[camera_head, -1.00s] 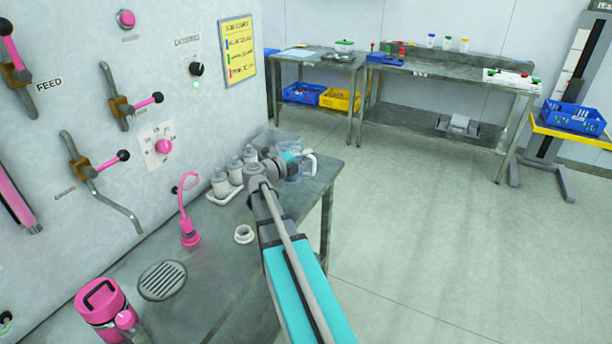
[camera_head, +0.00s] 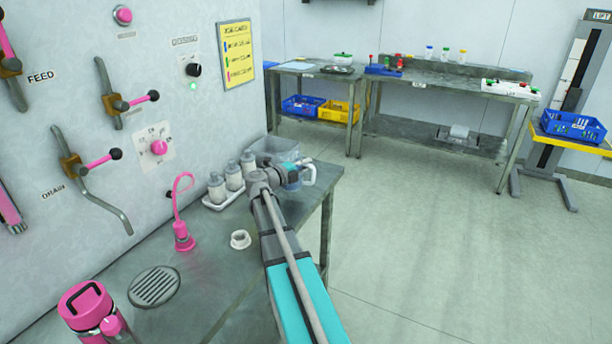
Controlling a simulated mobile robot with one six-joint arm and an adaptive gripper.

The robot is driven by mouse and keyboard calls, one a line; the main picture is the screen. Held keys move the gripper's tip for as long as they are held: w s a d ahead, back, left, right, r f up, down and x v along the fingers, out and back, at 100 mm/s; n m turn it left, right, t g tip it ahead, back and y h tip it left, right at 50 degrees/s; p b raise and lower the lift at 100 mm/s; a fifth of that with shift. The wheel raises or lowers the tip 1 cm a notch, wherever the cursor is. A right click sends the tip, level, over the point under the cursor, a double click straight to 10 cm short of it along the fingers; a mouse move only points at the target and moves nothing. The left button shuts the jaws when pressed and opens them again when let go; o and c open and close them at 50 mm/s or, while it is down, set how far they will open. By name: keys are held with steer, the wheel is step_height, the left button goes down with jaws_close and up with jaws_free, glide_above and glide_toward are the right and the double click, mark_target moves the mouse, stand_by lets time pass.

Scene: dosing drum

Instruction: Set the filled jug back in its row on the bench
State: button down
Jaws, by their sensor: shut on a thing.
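My gripper (camera_head: 290,174) is over the far right part of the metal bench (camera_head: 215,265). A white handle-like part sticks out to the right of the fingers. The arm hides much of the jug, so I cannot tell what is in it or whether its base touches the bench.
A white tray (camera_head: 214,204) with several grey-white bottles stands left of the gripper. A white ring (camera_head: 240,239), a pink hose nozzle (camera_head: 183,236), a round drain grate (camera_head: 153,286) and a pink canister (camera_head: 88,308) are nearer. The panel wall bounds the left.

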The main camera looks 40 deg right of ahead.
steer(key=shift+w+d+f+b, duration=0.15)
steer(key=shift+w+f+b, duration=0.05)
steer(key=shift+f+b, duration=0.85)
steer(key=shift+w+d+f+b, duration=0.15)
steer(key=shift+f+b, duration=0.85)
steer(key=shift+f, duration=0.15)
steer(key=c, duration=0.7)
jaws_free()
steer(key=shift+o, duration=0.2)
steer(key=shift+r, duration=0.25)
steer(key=a, duration=1.2)
